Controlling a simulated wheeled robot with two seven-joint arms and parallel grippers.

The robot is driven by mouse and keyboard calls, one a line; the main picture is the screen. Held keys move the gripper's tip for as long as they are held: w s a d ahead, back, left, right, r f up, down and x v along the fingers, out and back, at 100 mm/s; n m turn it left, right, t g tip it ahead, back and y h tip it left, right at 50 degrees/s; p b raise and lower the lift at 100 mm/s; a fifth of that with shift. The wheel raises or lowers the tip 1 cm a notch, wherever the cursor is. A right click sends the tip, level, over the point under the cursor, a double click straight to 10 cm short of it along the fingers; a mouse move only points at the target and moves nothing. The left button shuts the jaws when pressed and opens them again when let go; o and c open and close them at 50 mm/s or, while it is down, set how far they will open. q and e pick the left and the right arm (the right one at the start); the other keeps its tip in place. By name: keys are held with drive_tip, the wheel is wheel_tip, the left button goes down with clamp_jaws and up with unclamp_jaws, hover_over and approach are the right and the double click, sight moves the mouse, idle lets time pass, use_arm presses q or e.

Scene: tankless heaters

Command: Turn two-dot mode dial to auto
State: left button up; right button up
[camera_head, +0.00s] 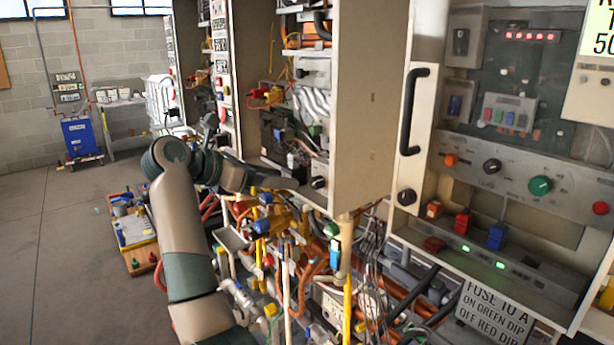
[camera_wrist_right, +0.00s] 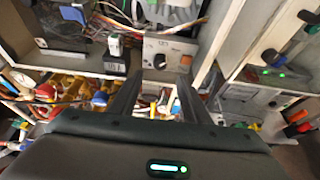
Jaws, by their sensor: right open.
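My right gripper (camera_head: 296,173) reaches into the open cabinet in the head view. Its two dark fingers are apart, with nothing held between them, in the right wrist view (camera_wrist_right: 160,82). Beyond the fingertips is a grey panel (camera_wrist_right: 163,45) with a black dial (camera_wrist_right: 160,61) and an orange knob (camera_wrist_right: 185,60). The black dial lies roughly ahead of the gap, apart from the fingers. In the head view a black knob (camera_head: 318,183) is just right of the fingertips. Dot marks and dial labels are too small to read. My left gripper is not in view.
A tall cabinet side wall (camera_head: 362,110) stands right of the gripper. A control panel with a green knob (camera_head: 540,185) and a black handle (camera_head: 411,110) are further right. Pipes and wires (camera_head: 310,262) crowd below. The floor (camera_head: 60,240) at left is mostly clear.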

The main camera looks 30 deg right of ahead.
sight(313, 184)
drive_tip(key=p+x, duration=0.3)
drive_tip(key=x, duration=0.5)
drive_tip(key=shift+r, duration=0.1)
drive_tip(key=shift+w+d+f+p, duration=0.1)
drive_tip(key=shift+d+f+p, duration=0.25)
drive_tip(key=shift+d, duration=0.15)
drive_tip(key=shift+c, duration=0.5)
drive_tip(key=c, duration=0.9)
